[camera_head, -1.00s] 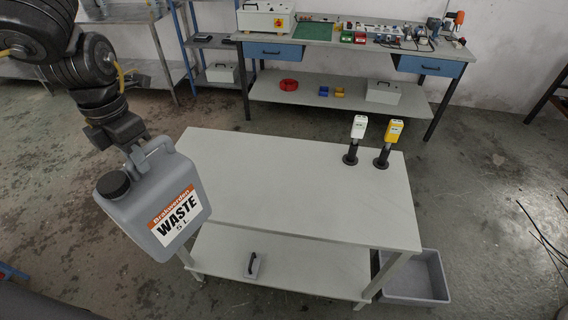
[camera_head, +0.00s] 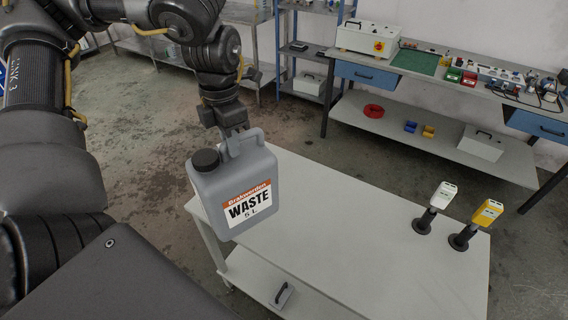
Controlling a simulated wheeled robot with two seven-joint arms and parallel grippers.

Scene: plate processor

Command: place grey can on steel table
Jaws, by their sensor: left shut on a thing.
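The grey can (camera_head: 205,202) has a black cap and a "WASTE 5 L" label. It hangs nearly upright from its top handle in my left gripper (camera_head: 233,137), which is shut on it. The can is in front of the left end of the light grey table (camera_head: 345,210) and hides part of its edge; I cannot tell whether it touches. A metal table (camera_head: 250,14) with a lower shelf stands at the back left, partly hidden by my left arm. My right gripper is not in view.
A white device (camera_head: 440,196) and a yellow device (camera_head: 486,213) stand on black holders at the near table's right. Its middle is clear. A blue shelf rack (camera_head: 305,50) and a workbench with blue drawers (camera_head: 365,76) stand behind. Open floor lies left.

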